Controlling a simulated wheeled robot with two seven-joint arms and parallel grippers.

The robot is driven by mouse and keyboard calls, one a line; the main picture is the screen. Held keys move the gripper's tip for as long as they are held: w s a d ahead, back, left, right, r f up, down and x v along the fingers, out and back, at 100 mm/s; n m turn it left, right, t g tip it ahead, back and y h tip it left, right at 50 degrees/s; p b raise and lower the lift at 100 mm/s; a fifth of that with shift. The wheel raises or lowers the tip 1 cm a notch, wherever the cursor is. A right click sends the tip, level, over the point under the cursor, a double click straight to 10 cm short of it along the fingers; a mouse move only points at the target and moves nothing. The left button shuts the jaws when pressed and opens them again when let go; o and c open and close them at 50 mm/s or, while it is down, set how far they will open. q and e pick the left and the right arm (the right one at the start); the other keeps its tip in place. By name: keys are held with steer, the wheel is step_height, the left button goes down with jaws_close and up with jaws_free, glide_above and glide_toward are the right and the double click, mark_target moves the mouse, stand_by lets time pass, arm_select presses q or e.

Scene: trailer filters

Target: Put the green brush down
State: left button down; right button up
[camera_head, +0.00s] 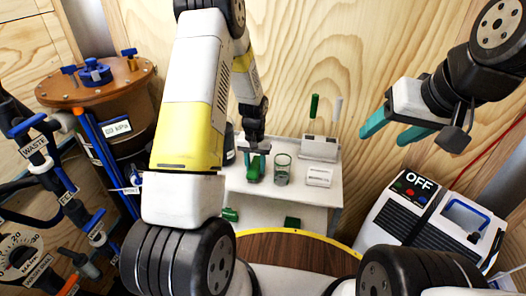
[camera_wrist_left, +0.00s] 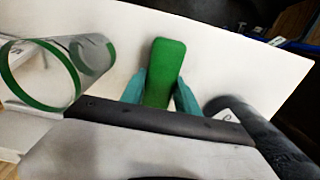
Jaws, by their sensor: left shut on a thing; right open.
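My left gripper (camera_head: 255,155) is shut on a green brush, low over the white table (camera_head: 270,198). In the left wrist view the green brush (camera_wrist_left: 166,70) stands out between the teal fingertips (camera_wrist_left: 160,92), against the white tabletop. I cannot tell whether it touches the table. A similar green handle (camera_head: 314,107) stands upright in a holder at the back of the table, beside a pale one. My right gripper (camera_head: 400,130) is open and empty, up at the right, away from the table.
A green-rimmed glass (camera_head: 282,170) stands close right of the left gripper; it shows in the left wrist view (camera_wrist_left: 85,65). A white labelled box (camera_head: 319,177) lies farther right. A dark bottle (camera_head: 230,146) stands to the left. A machine marked OFF (camera_head: 415,190) is at right.

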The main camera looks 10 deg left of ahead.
arm_select(q)
steer(key=shift+f, duration=0.1)
steer(key=c, duration=0.9)
jaws_free()
step_height(320, 180, up, 12)
step_height(320, 180, up, 8)
steer(key=t, duration=0.1)
glide_above(255, 165)
steer(key=s, duration=0.3)
steer(key=s+r+t, duration=0.1)
steer(key=s+r, duration=0.4)
steer(key=s, duration=0.2)
steer(key=s+d+r+t+h, duration=0.1)
steer(key=s+r+t, duration=0.1)
steer(key=s+r, duration=0.3)
steer(key=s+d+r+t+h, duration=0.1)
steer(key=s+r+t, duration=0.1)
steer(key=s+r, duration=0.3)
steer(key=shift+s+d+r, duration=0.1)
steer(key=shift+s, duration=1.05)
steer(key=shift+s+d+r, duration=0.1)
steer(key=shift+s, duration=1)
